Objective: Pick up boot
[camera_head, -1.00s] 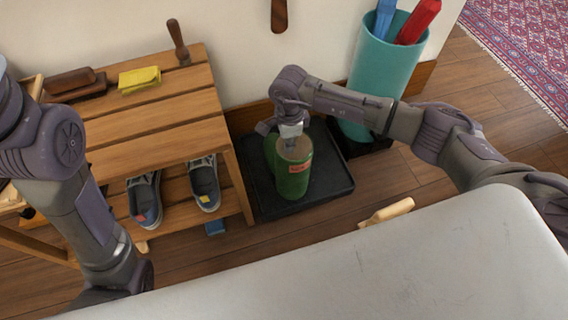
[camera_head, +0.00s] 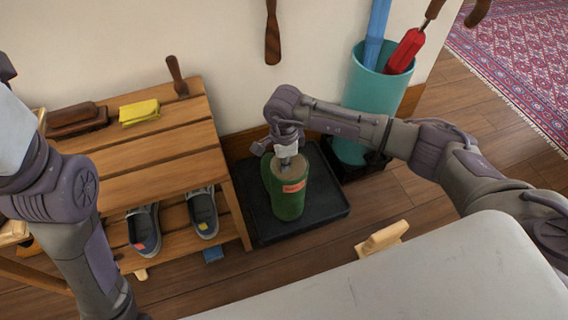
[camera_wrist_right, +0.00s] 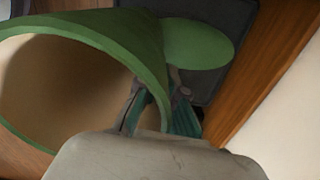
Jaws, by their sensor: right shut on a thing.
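A green boot (camera_head: 289,203) with a tan inside and a small orange label stands upright on a black tray (camera_head: 324,207). More green shows just behind it, likely a second boot. My right gripper (camera_head: 287,155) is at the top rim of the boot. In the right wrist view the gripper (camera_wrist_right: 158,110) is shut on the boot's rim, with the wide opening of the boot (camera_wrist_right: 150,40) to its left and another green shape (camera_wrist_right: 198,44) beyond. My left arm comes in from the left in the head view; its gripper is out of view.
A wooden shoe bench (camera_head: 160,150) stands left of the tray, with brushes and a yellow cloth (camera_head: 139,109) on top and grey shoes (camera_head: 203,213) below. A teal umbrella bin (camera_head: 377,92) stands at the back right. A wooden piece (camera_head: 383,239) lies on the floor in front.

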